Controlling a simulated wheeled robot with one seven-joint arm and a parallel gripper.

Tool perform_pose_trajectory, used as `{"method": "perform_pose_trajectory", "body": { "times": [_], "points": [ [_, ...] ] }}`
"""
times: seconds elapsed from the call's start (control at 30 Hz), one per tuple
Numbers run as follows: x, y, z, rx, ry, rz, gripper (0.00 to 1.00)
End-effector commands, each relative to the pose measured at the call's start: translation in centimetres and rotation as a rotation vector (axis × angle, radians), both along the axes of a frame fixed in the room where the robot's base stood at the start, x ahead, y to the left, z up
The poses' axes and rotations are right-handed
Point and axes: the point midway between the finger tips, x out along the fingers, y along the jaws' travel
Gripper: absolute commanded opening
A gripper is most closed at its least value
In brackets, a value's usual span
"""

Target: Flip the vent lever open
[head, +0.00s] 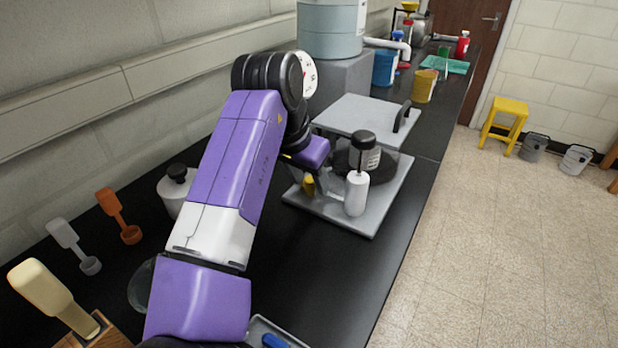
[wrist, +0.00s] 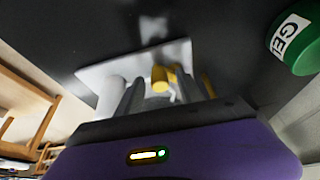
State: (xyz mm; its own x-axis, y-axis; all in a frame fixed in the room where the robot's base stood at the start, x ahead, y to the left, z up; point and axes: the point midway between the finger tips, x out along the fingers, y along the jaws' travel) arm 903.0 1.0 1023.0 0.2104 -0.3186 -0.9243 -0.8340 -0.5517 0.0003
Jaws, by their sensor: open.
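A grey machine with a flat raised plate (head: 365,115) and a grey base plate (head: 385,208) stands on the black bench. A small yellow part, which looks like the vent lever (head: 309,185), shows low at its left side, just below my gripper's purple body. In the wrist view the yellow lever (wrist: 160,79) has a rounded end. My gripper (wrist: 160,92) is open, with a grey finger on either side of the lever's line of sight. I cannot tell whether the fingers touch it. A second yellow strip shows by the right finger. My arm hides part of the machine's left side.
Scoops (head: 119,216) and a white flask (head: 174,190) are left of my arm. A green-lidded container (wrist: 296,42) shows at upper right.

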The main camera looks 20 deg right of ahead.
Motion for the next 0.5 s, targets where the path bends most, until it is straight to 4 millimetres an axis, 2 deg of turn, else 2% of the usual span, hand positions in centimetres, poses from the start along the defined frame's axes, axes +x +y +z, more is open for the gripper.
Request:
{"method": "perform_pose_trajectory", "body": {
  "times": [0.07,0.2,0.3,0.5],
  "points": [
    [0.0,0.0,0.01,0.0,0.0,0.0,0.44],
    [-0.01,0.0,0.02,0.0,0.0,0.0,0.17],
    [-0.01,0.0,0.03,0.0,0.0,0.0,0.0],
    [-0.01,0.02,0.06,0.0,0.0,-0.004,0.0]
  ]
}}
